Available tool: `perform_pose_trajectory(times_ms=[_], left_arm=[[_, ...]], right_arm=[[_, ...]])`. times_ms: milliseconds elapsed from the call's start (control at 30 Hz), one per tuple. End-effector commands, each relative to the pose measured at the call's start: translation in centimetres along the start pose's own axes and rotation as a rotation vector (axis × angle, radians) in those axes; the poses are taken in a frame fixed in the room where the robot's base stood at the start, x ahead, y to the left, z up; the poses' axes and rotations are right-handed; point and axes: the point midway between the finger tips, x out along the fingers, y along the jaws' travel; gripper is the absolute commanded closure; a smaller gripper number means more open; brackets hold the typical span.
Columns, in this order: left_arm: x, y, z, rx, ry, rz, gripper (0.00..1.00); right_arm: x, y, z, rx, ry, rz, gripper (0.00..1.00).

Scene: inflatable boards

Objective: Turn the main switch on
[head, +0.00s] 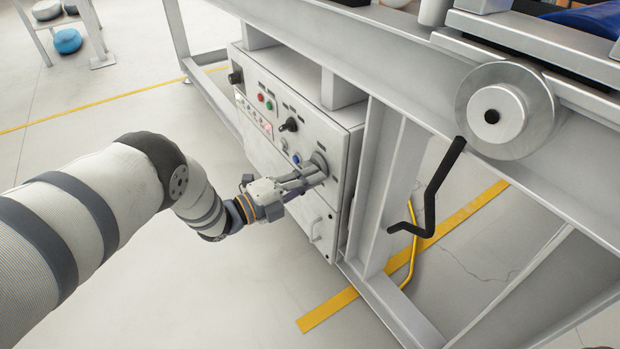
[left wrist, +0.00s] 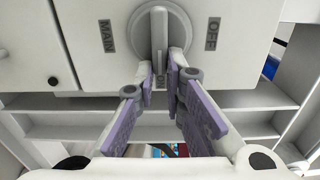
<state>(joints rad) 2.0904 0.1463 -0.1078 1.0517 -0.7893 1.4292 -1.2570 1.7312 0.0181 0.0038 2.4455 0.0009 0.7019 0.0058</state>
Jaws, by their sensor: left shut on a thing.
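The main switch is a grey rotary knob on the front of a white control box (head: 331,210). In the left wrist view its raised handle (left wrist: 159,35) stands upright in the picture, with the label MAIN (left wrist: 108,37) to its left and OFF (left wrist: 212,34) to its right. A small label below the handle is partly hidden by the fingers. My left gripper (head: 311,178) reaches the knob from the front, and it also shows in the left wrist view (left wrist: 161,76). Its fingers are shut on the knob's handle, one on each side. My right gripper is out of view.
The box hangs under a grey metal frame (head: 383,180). Its panel also holds a black selector (head: 289,125), a blue button (head: 296,158), and red and green buttons. A black crank handle (head: 430,190) hangs to the right. The floor in front of the box is clear.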

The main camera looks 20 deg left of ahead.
Motion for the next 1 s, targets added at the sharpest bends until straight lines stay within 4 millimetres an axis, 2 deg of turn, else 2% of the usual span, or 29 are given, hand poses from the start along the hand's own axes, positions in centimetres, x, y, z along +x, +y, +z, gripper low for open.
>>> perform_pose_trajectory(times_ms=[267, 300, 400, 700, 833, 1000], left_arm=[[-0.1, 0.1, 0.3, 0.002, -0.007, 0.002, 1.00], [-0.1, 0.1, 0.3, 0.002, -0.007, 0.002, 0.87], [-0.1, 0.0, 0.3, 0.001, -0.006, 0.002, 0.69], [-0.3, 0.0, 0.1, 0.000, -0.003, 0.002, 0.69], [-2.5, 0.0, 0.2, -0.003, -0.006, 0.003, 0.69], [-7.3, 0.1, 0.2, -0.002, -0.006, 0.005, 0.69]], right_arm=[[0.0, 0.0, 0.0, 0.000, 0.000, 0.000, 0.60], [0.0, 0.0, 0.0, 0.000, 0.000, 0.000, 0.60], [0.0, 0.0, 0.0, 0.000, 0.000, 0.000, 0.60], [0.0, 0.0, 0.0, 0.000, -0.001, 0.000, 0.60], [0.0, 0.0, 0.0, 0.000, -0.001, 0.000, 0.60], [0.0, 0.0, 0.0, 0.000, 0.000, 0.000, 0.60]])
